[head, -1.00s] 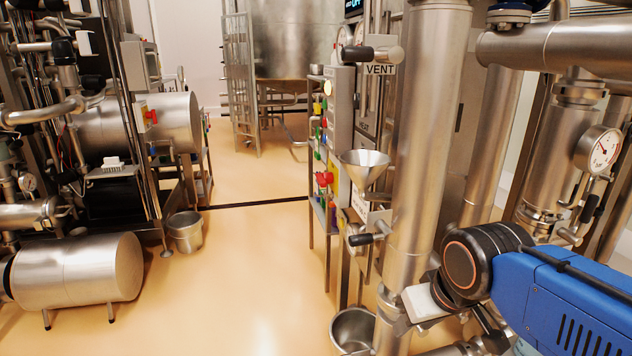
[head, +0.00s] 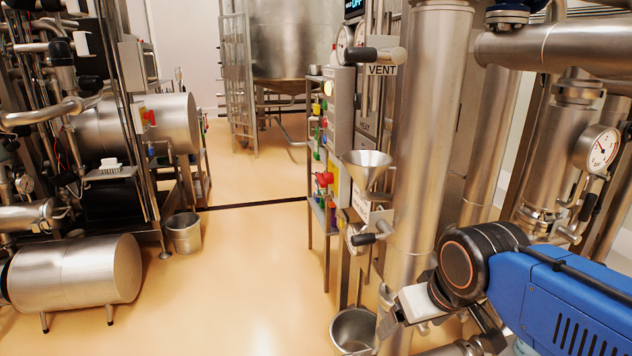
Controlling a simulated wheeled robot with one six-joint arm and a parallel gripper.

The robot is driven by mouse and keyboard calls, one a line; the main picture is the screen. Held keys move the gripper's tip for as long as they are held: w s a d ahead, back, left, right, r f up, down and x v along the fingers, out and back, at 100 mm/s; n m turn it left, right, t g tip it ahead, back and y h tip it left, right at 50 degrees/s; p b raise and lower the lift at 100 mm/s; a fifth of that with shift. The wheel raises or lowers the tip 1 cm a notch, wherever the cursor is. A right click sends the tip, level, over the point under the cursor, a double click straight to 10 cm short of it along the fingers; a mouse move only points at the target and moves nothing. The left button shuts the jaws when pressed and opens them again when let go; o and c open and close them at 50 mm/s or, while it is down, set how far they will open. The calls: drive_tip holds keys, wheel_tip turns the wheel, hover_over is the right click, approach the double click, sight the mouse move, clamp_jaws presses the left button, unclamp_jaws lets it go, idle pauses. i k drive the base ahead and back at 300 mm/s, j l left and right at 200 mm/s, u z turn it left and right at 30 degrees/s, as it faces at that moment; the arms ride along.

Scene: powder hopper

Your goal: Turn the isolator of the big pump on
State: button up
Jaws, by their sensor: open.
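A second large steel cylinder (head: 75,271) lies on short legs at the lower left. I cannot tell which handle belongs to the big pump, and the handle positions are too small to read. My blue arm with its black wrist joint is at the lower right, well apart from both handles. My gripper's fingers cannot be made out.
A bucket (head: 184,232) stands by the left skid; another (head: 353,330) is below the funnel. The floor (head: 240,270) between is clear.

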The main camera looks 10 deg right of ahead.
sight(325, 179)
drive_tip(key=i+j, duration=0.15)
drive_tip(key=j, duration=0.2)
drive_tip(key=i+j, duration=0.15)
drive_tip(key=j, duration=0.2)
drive_tip(key=i+j, duration=0.15)
drive_tip(key=j, duration=0.2)
drive_tip(key=i+j, duration=0.15)
drive_tip(key=i+z, duration=0.05)
drive_tip(key=i, duration=0.05)
